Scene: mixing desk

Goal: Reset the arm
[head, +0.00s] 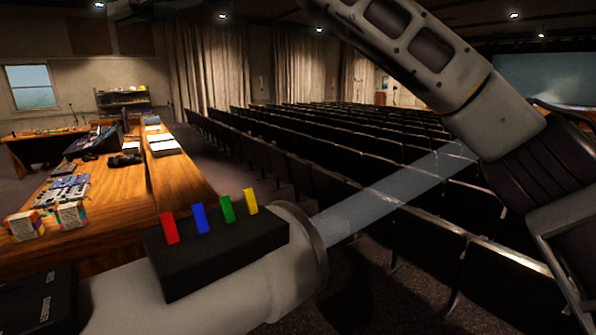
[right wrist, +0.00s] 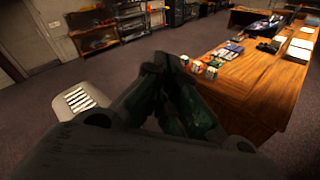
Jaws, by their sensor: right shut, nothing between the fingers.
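My right gripper (right wrist: 163,68) shows in the right wrist view, its dark fingers together with nothing between them. It points over open floor, to the left of the wooden desk's near edge, and touches nothing that I can see. In the head view pale arm links cross the upper right and the bottom of the picture. No fingertips can be made out there. My left gripper is not in view.
Rows of dark seats (head: 330,195) fill the middle and right. A shelf (right wrist: 95,40) stands behind. Carpet (right wrist: 35,125) left of the desk is mostly clear.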

